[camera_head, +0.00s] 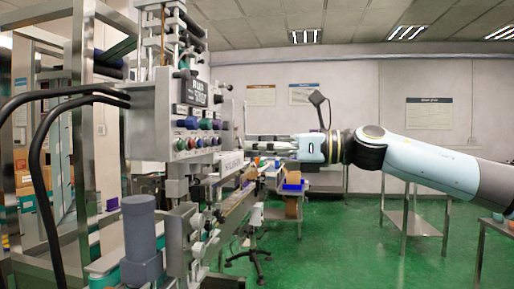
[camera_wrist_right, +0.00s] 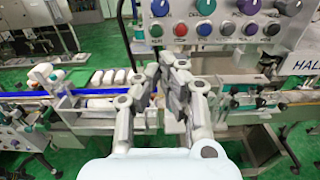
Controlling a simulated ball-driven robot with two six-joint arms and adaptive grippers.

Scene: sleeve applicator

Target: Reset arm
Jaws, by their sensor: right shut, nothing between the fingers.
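My right arm reaches in from the right in the head view. Its gripper (camera_head: 268,142) points left toward the sleeve applicator machine (camera_head: 165,105), at about the height of the lower part of its control panel (camera_head: 195,128). In the right wrist view the two dark grey fingers of the gripper (camera_wrist_right: 174,72) are shut with nothing between them. The panel (camera_wrist_right: 232,32) with its coloured knobs and buttons is beyond the fingertips; I cannot tell the exact gap. My left gripper is not in view.
A conveyor (camera_wrist_right: 60,103) with several white bottles (camera_wrist_right: 108,77) runs below the panel. Black hoses (camera_head: 42,150) and a steel frame are at the left. Green floor (camera_head: 345,235) is open at the middle right.

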